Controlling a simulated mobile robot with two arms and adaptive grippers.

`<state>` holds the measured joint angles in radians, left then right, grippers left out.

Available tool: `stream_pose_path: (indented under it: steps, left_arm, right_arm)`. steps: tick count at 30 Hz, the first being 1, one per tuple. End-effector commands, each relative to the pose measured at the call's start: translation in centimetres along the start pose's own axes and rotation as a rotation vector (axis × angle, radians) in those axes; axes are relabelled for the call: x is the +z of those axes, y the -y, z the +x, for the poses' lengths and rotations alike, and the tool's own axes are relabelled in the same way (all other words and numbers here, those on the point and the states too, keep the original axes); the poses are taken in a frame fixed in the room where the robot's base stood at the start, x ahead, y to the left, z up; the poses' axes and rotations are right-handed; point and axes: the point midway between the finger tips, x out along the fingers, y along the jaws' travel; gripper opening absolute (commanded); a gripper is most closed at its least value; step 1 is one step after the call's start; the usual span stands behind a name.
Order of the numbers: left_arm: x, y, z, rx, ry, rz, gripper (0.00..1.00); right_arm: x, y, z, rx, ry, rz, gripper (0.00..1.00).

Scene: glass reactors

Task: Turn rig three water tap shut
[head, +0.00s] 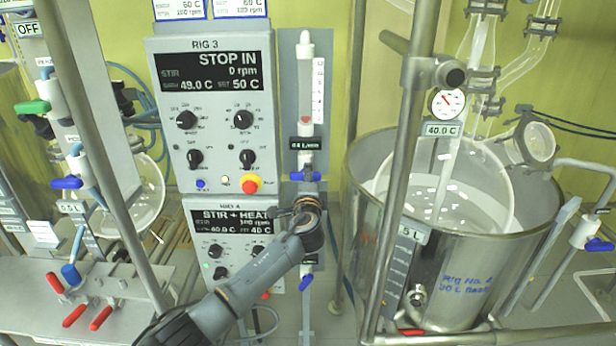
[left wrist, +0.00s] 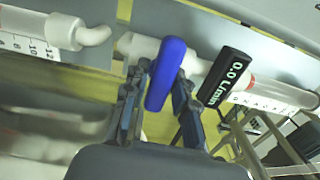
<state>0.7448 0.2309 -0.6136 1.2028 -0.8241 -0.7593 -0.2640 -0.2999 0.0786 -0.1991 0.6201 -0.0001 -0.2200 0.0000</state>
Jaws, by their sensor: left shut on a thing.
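The rig three water tap has a blue handle (head: 305,175) below the flow meter (head: 305,95), just right of the RIG 3 panel (head: 213,110). The handle lies crosswise to the upright pipe. My left gripper (head: 304,196) reaches up to it from below. In the left wrist view the blue handle (left wrist: 166,75) sits between the two fingers (left wrist: 155,95), which are shut on it. The handle crosses the white pipe there too. The flow label (left wrist: 228,78) beside it reads 0.0 L/min, and the red float is low in the tube. My right gripper is not in view.
The RIG 4 panel (head: 228,240) is below, partly behind my left arm, with a lower blue tap handle (head: 306,282). A metal upright (head: 400,170) and a large steel bath (head: 450,270) stand close on the right. Another rig's glassware and red-handled valves (head: 101,318) are at left.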

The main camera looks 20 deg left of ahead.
Motion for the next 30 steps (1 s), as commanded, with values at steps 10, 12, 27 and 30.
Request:
stream_pose_path:
  steps: [10,12,27,30]
  left_arm:
    - [0.0,-0.1,0.0,0.002,-0.001,0.001,0.43]
    - [0.0,-0.1,0.0,0.001,0.0,0.0,0.43]
    - [-0.1,-0.2,-4.3,0.002,-0.003,-0.002,0.43]
    - [0.0,-0.2,-6.3,0.002,-0.002,-0.003,0.43]
  right_arm:
    - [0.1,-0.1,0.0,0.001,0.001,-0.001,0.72]
    - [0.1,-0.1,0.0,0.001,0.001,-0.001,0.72]
    - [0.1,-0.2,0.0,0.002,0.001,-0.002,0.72]
    - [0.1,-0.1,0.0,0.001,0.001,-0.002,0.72]
